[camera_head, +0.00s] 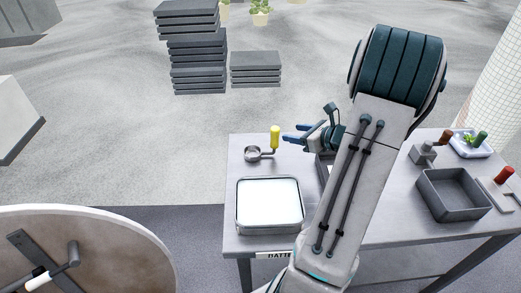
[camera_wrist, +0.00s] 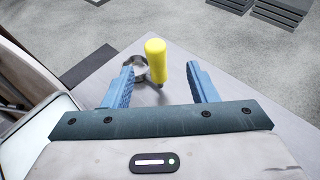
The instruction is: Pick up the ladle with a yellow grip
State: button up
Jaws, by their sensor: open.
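The ladle's yellow grip (camera_head: 275,137) stands upright near the far left corner of the table, with its round metal bowl (camera_head: 253,154) to the left of it. In the wrist view the yellow grip (camera_wrist: 156,60) shows between my two blue fingers, a little beyond them, and the metal bowl (camera_wrist: 134,69) lies behind the left finger. My gripper (camera_head: 289,133) is open and empty, just right of the yellow grip in the head view. It also shows in the wrist view (camera_wrist: 163,72). I cannot tell whether a finger touches the ladle.
A tray with white contents (camera_head: 240,226) sits at the table's front left. At the right are a grey bin (camera_head: 432,207), a red-handled tool (camera_head: 504,174), a brown-handled pot (camera_head: 425,155) and a small tray (camera_head: 487,151). My arm hides the table's middle.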

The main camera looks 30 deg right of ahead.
jog(key=p+x, duration=0.1)
jog(key=x, duration=0.5)
jog(key=shift+a, duration=0.35)
jog(key=shift+c, duration=0.2)
grip_shut()
jog(key=shift+r, duration=0.15)
